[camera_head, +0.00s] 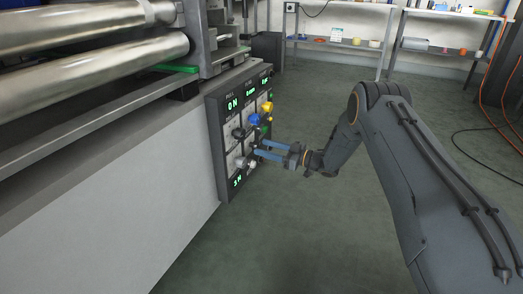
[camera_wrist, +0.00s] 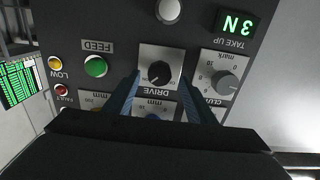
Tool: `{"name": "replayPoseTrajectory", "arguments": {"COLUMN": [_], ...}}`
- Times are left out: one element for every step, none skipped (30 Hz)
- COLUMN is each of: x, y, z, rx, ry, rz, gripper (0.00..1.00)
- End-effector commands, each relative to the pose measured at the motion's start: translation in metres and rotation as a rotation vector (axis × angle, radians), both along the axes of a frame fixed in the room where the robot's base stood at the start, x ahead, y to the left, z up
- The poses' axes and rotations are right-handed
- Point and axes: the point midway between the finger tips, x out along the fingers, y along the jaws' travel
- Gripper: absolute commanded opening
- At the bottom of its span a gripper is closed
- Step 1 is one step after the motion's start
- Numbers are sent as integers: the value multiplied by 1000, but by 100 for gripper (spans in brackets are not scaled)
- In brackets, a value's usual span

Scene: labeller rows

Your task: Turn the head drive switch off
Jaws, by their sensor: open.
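The drive switch (camera_wrist: 160,73) is a round black knob with a white mark on a pale plate, in the middle of the wrist view. The panel appears upside down there. The white mark points to the lower left of that picture. My gripper (camera_wrist: 161,78) is open, with one blue finger on each side of the knob and gaps showing between. Whether the fingertips reach around it in depth, I cannot tell. In the head view my gripper (camera_head: 258,147) is at the panel's lower right.
The dark control panel (camera_head: 215,140) also carries a grey take-up clutch knob (camera_wrist: 225,83), a white knob (camera_wrist: 170,10), a green feed button (camera_wrist: 96,67), and blue (camera_head: 254,119) and yellow (camera_head: 267,107) knobs. Metal rollers (camera_head: 95,70) lie left.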

Motion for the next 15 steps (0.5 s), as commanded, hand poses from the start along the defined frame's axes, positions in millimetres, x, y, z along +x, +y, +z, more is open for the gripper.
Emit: {"name": "replayPoseTrajectory", "arguments": {"x": [3,4,6,7,7,8,8,9,9,9,9,9,9,9,9], "y": [6,9,13,16,18,20,21,21,22,22,22,22,22,22,22], "z": [-1,-1,-1,0,0,0,0,0,1,1,1,1,1,1,1], "rx": [-1,-1,-1,-1,-1,0,0,0,0,0,0,0,0,0,0], "ry": [-2,-2,-2,-2,-2,-1,-1,-1,-1,-1,-1,-1,-1,-1,-1], "rz": [0,0,0,0,0,0,-1,-1,-1,-1,-1,-1,-1,-1,-2], "gripper": [50,50,50,50,50,50,50,50,50,50,50,50,50,50,50]}}
